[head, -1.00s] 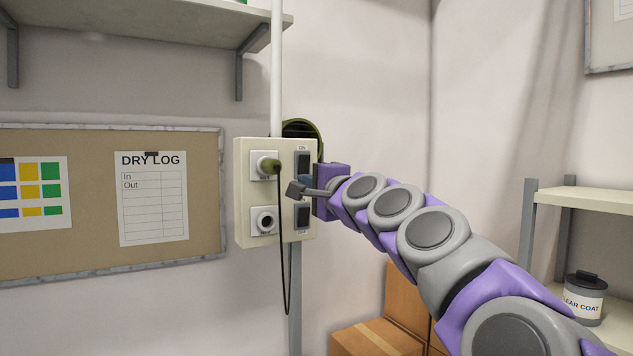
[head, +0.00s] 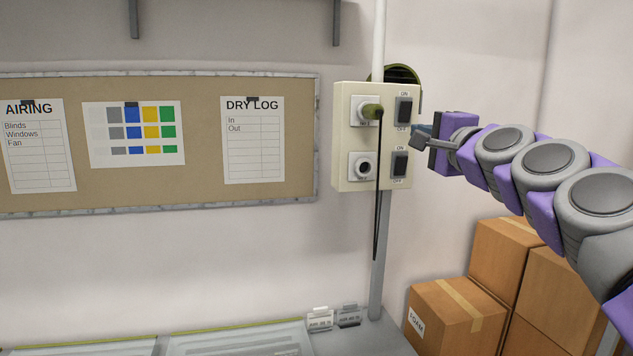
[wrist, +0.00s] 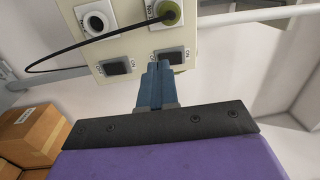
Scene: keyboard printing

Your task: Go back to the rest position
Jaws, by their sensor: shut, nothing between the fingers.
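My gripper (head: 420,138) is beside the right edge of the cream switch box (head: 343,143) in the head view, with its fingers close to the switches. In the wrist view my gripper (wrist: 158,66) shows as two blue fingers together, with nothing between them. The box has an upper dark switch (head: 403,111) and a lower dark switch (head: 400,163), each marked ON and OFF. An olive plug (head: 371,111) sits in the upper socket and its dark cord hangs down. The lower socket (head: 363,168) is empty.
Cardboard boxes (head: 455,318) are stacked below my arm on the right. A pin board (head: 210,185) with several sheets hangs on the left wall. A grey post (head: 381,250) runs below the switch box. Open air lies in front of the board.

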